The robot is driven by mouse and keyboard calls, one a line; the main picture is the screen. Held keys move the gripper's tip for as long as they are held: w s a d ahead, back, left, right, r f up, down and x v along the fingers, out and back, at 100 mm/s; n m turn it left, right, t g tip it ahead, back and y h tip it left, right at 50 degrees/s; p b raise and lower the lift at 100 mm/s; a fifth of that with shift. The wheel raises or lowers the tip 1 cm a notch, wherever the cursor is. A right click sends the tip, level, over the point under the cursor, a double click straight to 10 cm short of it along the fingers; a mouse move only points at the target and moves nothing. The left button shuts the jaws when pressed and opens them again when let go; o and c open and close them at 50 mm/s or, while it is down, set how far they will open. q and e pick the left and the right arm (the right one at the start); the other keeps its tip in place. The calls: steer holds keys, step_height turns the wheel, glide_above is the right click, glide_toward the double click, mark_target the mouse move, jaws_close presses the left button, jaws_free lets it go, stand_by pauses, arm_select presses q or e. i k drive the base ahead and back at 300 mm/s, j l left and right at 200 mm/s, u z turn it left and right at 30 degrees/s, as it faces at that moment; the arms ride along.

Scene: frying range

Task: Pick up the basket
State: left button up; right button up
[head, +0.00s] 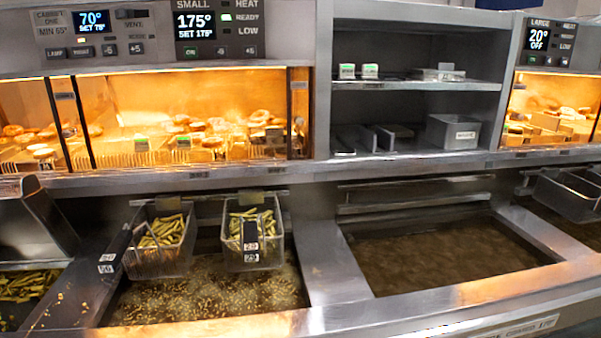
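Two wire baskets of fries hang side by side over the bubbling oil of the left-centre vat. The left one (158,262) has a dark handle (117,245) slanting toward the front left. The right one (255,264) has a dark handle with white number labels (250,240) pointing toward me. A third basket (568,199) hangs at the far right and looks empty. The picture does not show which basket is meant. Neither of my grippers is in view.
The middle vat (440,258) holds calm brown oil. More fries (28,284) lie at the lower left beside a dark metal hood-like part (45,215). A steel ledge (400,174) runs behind the vats, below lit food cabinets (190,105) and a shelf (415,86) with small containers.

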mark_target(159, 242)
steer(key=u, duration=1.8)
steer(key=i+j+z, duration=0.1)
steer(key=z, duration=0.4)
steer(key=j, duration=0.1)
